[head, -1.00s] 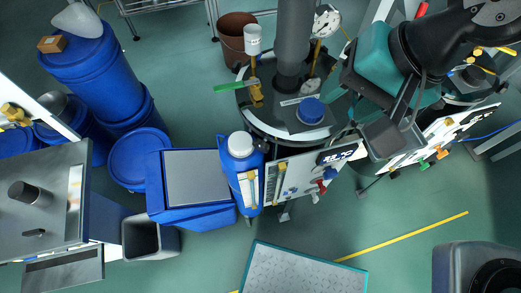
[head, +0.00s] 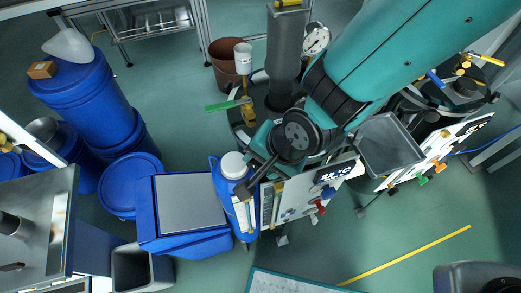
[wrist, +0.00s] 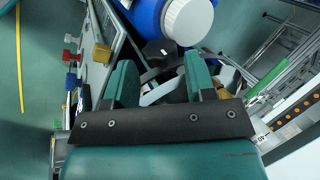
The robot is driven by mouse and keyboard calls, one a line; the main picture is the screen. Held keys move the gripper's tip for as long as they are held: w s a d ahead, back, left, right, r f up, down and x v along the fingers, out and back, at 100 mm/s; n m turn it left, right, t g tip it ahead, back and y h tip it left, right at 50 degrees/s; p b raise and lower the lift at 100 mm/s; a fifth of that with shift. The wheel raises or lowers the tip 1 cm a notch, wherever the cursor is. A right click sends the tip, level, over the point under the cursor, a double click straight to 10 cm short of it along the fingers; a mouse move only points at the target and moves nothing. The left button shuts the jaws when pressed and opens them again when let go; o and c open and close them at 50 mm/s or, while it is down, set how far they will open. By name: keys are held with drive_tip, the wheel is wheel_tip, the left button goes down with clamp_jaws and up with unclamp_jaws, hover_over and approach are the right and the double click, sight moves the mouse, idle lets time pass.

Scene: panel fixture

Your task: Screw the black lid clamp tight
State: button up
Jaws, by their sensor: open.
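A black knob-like part, which looks like the lid clamp (wrist: 158,52), shows in the wrist view just beyond and between my fingertips, beside the blue can. In the head view my arm and gripper hide it. My gripper (wrist: 161,78) is open, with its two teal fingers apart and nothing clearly held between them. In the head view my gripper (head: 256,162) is over the front left of the round vessel, close to the blue can. I cannot tell whether a finger touches the clamp.
The blue can (head: 230,190) with a white cap stands close to my gripper. A white panel (head: 300,196) with a display and coloured valves is in front of the vessel. A green-handled valve (head: 228,104) and a pipe (head: 287,50) rise nearby. Open floor lies front right.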

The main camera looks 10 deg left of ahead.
sight(259, 164)
drive_tip(key=shift+x, duration=1.5)
drive_tip(key=shift+c, duration=0.5)
drive_tip(key=c, duration=0.5)
drive_tip(key=shift+f+y+b, duration=0.35)
drive_tip(key=shift+y+b, duration=0.15)
drive_tip(key=shift+b, duration=0.65)
drive_tip(key=shift+c, duration=0.2)
drive_tip(key=y+b, duration=0.1)
drive_tip(key=b, duration=0.1)
drive_tip(key=shift+d+r+t+y+b, duration=0.1)
drive_tip(key=shift+t+y+b, duration=0.2)
drive_tip(key=shift+y+b, duration=0.1)
drive_tip(key=shift+r, duration=0.2)
